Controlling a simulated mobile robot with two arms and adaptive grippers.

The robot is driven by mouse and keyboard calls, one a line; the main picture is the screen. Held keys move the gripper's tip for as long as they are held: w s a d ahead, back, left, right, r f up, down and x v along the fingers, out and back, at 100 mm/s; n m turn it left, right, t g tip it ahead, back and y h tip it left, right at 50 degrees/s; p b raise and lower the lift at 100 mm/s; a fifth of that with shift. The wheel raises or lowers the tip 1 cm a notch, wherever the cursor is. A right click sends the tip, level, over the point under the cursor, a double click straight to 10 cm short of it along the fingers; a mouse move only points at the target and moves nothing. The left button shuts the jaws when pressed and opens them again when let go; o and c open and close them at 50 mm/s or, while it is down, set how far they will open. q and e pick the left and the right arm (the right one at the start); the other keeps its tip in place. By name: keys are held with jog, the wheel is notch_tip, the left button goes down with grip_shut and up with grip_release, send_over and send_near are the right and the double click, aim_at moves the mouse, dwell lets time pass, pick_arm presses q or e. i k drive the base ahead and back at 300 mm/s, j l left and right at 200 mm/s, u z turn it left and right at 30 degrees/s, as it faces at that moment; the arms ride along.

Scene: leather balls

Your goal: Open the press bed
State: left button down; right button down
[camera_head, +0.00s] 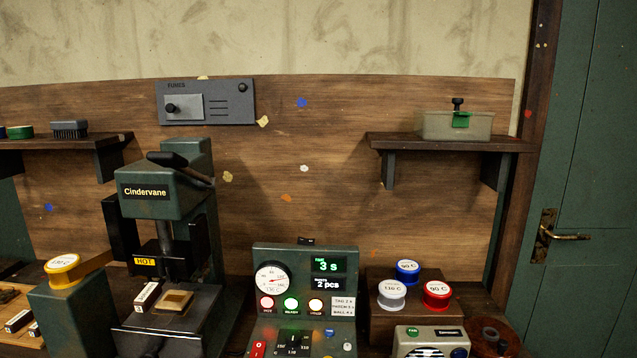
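The green press (150,195), labelled Cindervane, stands at the left of the bench. Its black lever (180,163) lies across the top of the head, sloping down to the right. A dark ram comes down from the head to a black block with a yellow HOT label (145,262). Below and in front is the dark press bed (190,325), with a small tan square piece (174,301) on it. A small labelled block (146,296) stands beside that piece. I cannot tell whether the bed is locked. Neither of my grippers shows.
A control box (305,254) right of the press shows 3 s and 2 pcs. White, blue and red capped pots (436,293) stand on a wooden block. A yellow-topped pot (62,270) is left of the press. A speaker-like box (430,343) is at the front right.

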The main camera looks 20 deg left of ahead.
aim_at(154, 333)
jog(key=u, duration=1.65)
